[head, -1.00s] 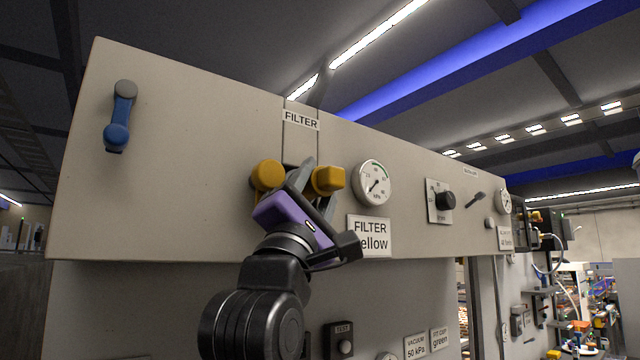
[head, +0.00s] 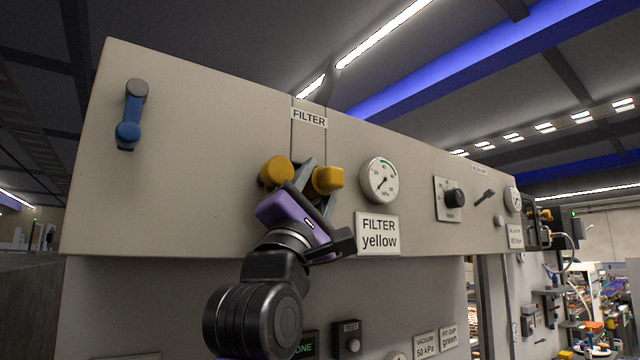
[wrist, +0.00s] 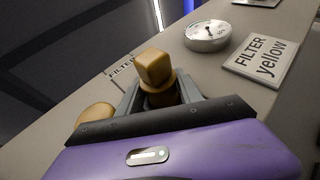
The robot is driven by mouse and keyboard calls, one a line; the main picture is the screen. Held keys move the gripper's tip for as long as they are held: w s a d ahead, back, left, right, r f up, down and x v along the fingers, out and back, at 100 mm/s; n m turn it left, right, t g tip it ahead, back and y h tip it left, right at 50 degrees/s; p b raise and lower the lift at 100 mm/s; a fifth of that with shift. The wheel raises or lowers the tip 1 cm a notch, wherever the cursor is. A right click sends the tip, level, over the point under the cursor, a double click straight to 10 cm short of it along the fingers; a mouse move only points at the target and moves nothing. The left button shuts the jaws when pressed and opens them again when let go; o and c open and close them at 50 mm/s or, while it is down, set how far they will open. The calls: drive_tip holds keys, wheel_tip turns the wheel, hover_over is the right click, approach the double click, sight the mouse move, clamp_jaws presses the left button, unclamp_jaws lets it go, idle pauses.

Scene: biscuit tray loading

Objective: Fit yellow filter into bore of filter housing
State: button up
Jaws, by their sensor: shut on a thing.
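A yellow filter with a square head (head: 329,179) is held in my gripper (head: 315,186), in front of the panel below the FILTER label. In the wrist view the filter's square head (wrist: 154,67) stands out beyond the two grey fingers (wrist: 160,97), with a round yellow collar between them. A second yellow part, a round knob (head: 275,171), sits just left of the fingers; it shows partly at the left in the wrist view (wrist: 94,117). The housing's bore is hidden behind the gripper and filter, so I cannot tell how the filter sits in it.
A pressure gauge (head: 380,180) and a "FILTER yellow" sign (head: 378,234) are close to the gripper's right. A blue lever (head: 130,120) is far left on the panel. A black dial (head: 453,198) is farther right. A partly hidden green-lit display (head: 305,346) is below.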

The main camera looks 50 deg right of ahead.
sight(312, 191)
drive_tip(key=shift+w, duration=0.2)
drive_tip(key=o, duration=1.5)
drive_tip(key=shift+r, duration=0.1)
drive_tip(key=shift+b+v, duration=1.6)
drive_tip(key=shift+v, duration=2.4)
